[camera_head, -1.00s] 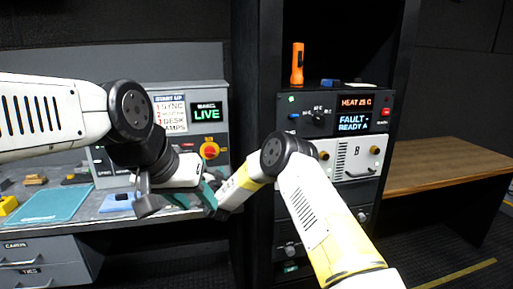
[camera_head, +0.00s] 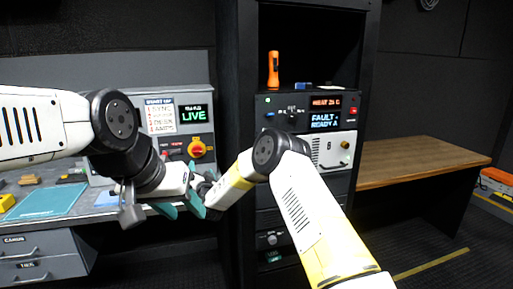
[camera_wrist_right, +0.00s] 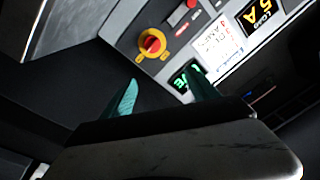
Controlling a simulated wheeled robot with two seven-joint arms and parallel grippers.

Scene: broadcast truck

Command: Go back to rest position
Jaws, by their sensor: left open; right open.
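My left gripper (camera_head: 183,208) is in the lower left middle of the head view, in front of the grey desk. Its teal fingers are spread, with nothing visible between them. My right gripper (camera_head: 202,178) is close beside it and slightly higher, partly hidden by my left wrist. In the right wrist view, the right gripper (camera_wrist_right: 163,92) shows two teal fingers apart and empty, towards the panel with the red and yellow knob (camera_wrist_right: 152,43). Whether the two grippers touch cannot be told.
A rack (camera_head: 262,150) with an orange flashlight (camera_head: 273,70) on its unit stands behind my right arm. The grey desk holds a teal mat (camera_head: 48,203) and a control panel with a LIVE display (camera_head: 194,114). A wooden bench (camera_head: 420,160) is at right, with free floor before it.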

